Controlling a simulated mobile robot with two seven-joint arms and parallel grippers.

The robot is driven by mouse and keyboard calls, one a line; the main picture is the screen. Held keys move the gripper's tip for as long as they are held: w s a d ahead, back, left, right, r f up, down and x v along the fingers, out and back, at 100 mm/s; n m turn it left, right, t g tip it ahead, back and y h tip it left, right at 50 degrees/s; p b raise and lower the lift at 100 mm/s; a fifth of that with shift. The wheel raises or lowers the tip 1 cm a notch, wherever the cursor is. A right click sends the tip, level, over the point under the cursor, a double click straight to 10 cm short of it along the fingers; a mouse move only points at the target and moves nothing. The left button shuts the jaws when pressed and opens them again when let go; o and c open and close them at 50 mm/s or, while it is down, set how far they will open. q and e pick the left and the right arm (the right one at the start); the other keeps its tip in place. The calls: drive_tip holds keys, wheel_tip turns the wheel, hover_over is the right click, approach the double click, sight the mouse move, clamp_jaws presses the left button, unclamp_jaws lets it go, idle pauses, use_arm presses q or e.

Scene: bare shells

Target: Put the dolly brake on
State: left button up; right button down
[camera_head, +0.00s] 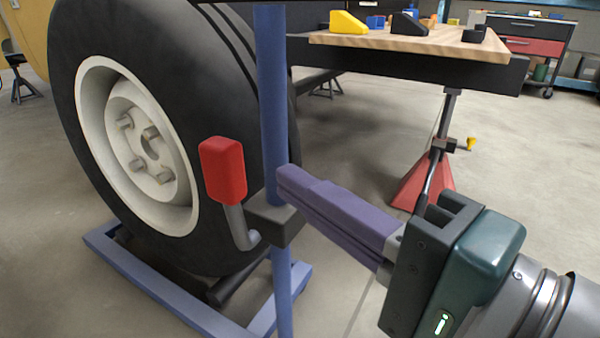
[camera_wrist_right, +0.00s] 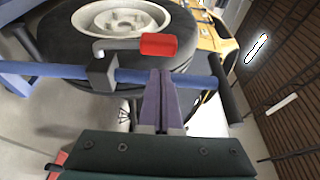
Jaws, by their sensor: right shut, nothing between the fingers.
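The wheel dolly has a blue upright post (camera_head: 272,110) and a blue base frame (camera_head: 150,285) around a large tire (camera_head: 235,85). Its brake lever has a red grip (camera_head: 223,170) on a bent grey rod, joined to a dark block (camera_head: 275,218) on the post. The grip stands up, left of the post. My right gripper (camera_head: 282,185) is shut and empty, its purple fingertips at the post just above and right of the block. In the right wrist view the shut fingers (camera_wrist_right: 162,78) reach the post beside the red grip (camera_wrist_right: 158,44). My left gripper is out of view.
A wooden workbench (camera_head: 400,40) with yellow and dark items stands behind. A red jack stand (camera_head: 425,185) is on the floor behind my right gripper. A tool cabinet (camera_head: 530,45) is at the back right. The floor at right is mostly clear.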

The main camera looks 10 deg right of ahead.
sight(240, 201)
use_arm(q)
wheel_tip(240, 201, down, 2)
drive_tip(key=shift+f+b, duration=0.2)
drive_tip(key=shift+b, duration=0.7)
use_arm(e)
drive_tip(key=x, duration=0.6)
drive_tip(key=shift+s, duration=0.1)
